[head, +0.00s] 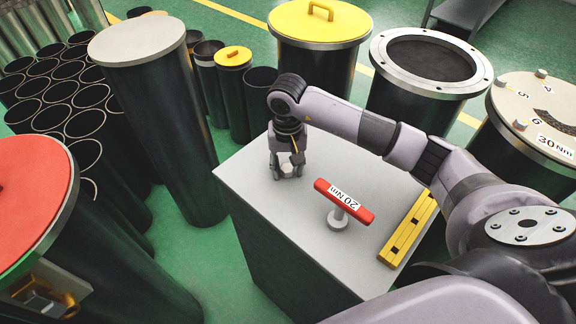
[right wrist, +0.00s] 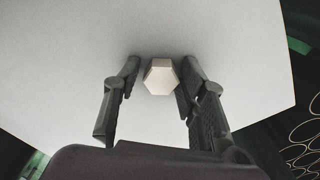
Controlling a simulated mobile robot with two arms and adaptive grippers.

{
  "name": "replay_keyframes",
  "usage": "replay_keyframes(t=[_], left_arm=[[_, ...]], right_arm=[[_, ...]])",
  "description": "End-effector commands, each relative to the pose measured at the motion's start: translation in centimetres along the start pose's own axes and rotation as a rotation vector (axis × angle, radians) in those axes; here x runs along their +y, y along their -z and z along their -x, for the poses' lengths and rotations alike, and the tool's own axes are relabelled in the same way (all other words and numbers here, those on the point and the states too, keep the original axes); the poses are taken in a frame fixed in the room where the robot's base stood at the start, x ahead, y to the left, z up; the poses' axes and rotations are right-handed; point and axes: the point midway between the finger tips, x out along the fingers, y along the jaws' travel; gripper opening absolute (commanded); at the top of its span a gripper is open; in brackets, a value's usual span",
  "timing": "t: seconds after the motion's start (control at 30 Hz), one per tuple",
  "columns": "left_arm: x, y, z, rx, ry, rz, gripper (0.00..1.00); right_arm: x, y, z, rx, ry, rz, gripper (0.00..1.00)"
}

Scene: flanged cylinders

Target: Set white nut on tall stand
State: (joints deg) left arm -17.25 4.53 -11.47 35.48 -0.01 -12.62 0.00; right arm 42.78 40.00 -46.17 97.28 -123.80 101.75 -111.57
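The white nut (right wrist: 160,77) is a small hexagonal piece on the grey box top. In the head view the nut (head: 287,170) shows between the fingers of my right gripper (head: 286,168). In the right wrist view, the fingers of my right gripper (right wrist: 158,72) are open on both sides of the nut; a gap shows at the left finger, and the right finger is very close to it. A tall dark cylinder with a flat, bare grey top (head: 137,39), likely the tall stand, rises left of the box. My left gripper is out of view.
The grey box top (head: 262,192) also bears a red 20 Nm T-handle tool (head: 343,203) and a yellow bar (head: 408,229). Yellow-lidded (head: 320,20), open-flanged (head: 428,62) and red-topped (head: 30,190) cylinders stand around. Several open tubes (head: 60,92) stand at the left.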

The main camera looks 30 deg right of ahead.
Motion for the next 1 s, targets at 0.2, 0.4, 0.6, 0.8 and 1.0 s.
replay_keyframes(t=[0.2, 0.4, 0.6, 0.8, 1.0], left_arm=[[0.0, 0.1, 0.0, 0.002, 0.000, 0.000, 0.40], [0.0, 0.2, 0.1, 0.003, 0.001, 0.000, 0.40], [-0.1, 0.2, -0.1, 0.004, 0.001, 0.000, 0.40], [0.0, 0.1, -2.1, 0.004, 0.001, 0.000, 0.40], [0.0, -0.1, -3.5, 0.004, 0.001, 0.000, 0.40]], right_arm=[[0.0, -0.1, -0.2, -0.004, -0.002, 0.001, 0.48], [0.0, -0.1, -0.1, -0.004, -0.002, 0.001, 0.48], [-0.1, 0.1, 1.2, 0.002, 0.002, 0.001, 0.48], [0.0, 0.1, 5.6, 0.006, 0.002, 0.001, 0.48], [-0.1, 0.1, 9.7, 0.004, 0.001, 0.002, 0.48]])
